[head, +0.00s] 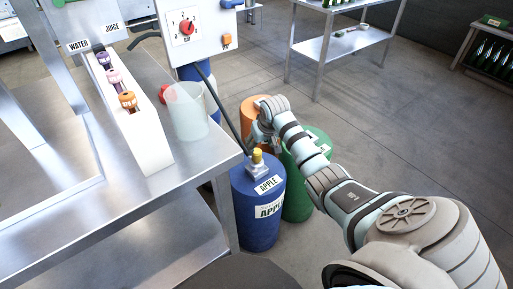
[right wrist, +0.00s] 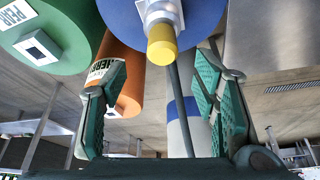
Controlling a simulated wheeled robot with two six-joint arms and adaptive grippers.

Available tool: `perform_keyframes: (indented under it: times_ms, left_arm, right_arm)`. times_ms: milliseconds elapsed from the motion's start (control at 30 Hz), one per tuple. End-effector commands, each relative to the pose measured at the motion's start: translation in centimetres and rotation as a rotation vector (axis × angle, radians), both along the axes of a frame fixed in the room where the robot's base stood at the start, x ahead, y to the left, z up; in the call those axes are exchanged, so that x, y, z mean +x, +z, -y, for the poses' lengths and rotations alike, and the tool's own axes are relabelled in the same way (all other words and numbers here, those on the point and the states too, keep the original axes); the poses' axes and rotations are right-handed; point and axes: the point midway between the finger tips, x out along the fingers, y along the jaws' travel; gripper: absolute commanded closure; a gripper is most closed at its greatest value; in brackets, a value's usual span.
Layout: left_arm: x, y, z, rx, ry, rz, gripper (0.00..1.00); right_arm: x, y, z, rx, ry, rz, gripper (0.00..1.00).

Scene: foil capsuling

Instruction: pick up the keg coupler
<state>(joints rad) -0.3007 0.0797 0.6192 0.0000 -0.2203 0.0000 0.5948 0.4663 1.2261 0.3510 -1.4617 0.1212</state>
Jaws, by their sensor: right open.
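The keg coupler (head: 257,158) has a yellow top and stands on the blue keg marked APPLE (head: 258,215). In the right wrist view the coupler (right wrist: 161,44) shows as a pale metal body with a yellow end, at top centre. A dark hose (right wrist: 179,105) runs down the picture from near it. My right gripper (head: 262,134) is just above and behind the coupler in the head view. Its two green-padded fingers (right wrist: 160,72) are open, spread to either side of the coupler's line, with nothing between them gripped. My left gripper is out of view.
An orange keg (head: 253,108) and a green keg (head: 298,200) stand close beside the blue one. Open floor lies at right.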

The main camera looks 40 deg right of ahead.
Motion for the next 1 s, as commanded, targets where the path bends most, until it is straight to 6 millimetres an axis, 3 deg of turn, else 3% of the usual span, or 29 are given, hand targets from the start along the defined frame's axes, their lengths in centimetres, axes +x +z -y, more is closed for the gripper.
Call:
perform_keyframes:
  times_ms: [33, 167, 367, 633, 900, 1000]
  left_arm:
    - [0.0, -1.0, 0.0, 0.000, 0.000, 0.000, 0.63]
    - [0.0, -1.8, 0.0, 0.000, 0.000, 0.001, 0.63]
    - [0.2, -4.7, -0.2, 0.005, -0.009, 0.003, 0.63]
    - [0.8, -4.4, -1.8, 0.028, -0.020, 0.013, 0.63]
    - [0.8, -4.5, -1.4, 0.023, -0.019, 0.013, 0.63]
    - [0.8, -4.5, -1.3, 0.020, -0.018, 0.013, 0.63]
  right_arm:
    - [0.3, -1.3, 0.1, 0.002, -0.001, -0.001, 0.45]
    - [1.0, -2.6, 0.2, 0.001, -0.001, 0.000, 0.45]
    - [2.6, -6.3, 0.4, 0.001, 0.000, -0.002, 0.45]
    - [2.9, -6.5, 0.5, -0.001, 0.001, 0.000, 0.45]
    - [2.9, -6.5, 0.5, -0.001, 0.001, 0.000, 0.89]
    - [2.9, -6.5, 0.5, -0.001, 0.001, 0.000, 1.00]
